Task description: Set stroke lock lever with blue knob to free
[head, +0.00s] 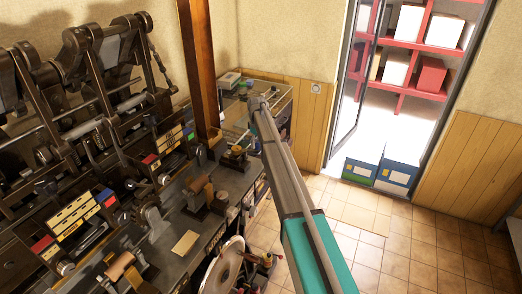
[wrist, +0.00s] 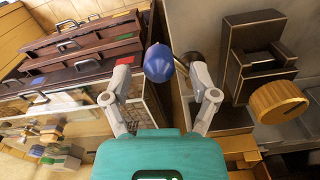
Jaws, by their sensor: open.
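The blue knob (wrist: 159,63) shows in the wrist view between the two fingers of my gripper (wrist: 161,72). The fingers are spread, with a visible gap to the knob on each side. In the head view my gripper (head: 258,103) is at the far end of my arm, small and seen from behind. I cannot make out the knob there for certain. The lever's free and locked marks are not readable.
In the wrist view, a dark block with a brass knurled knob (wrist: 278,101) stands right of my gripper, and stacked brown cases (wrist: 85,50) lie left. In the head view, dark press machinery (head: 85,110) fills the left, a wooden post (head: 199,65) stands behind, and tiled floor (head: 345,212) is open right.

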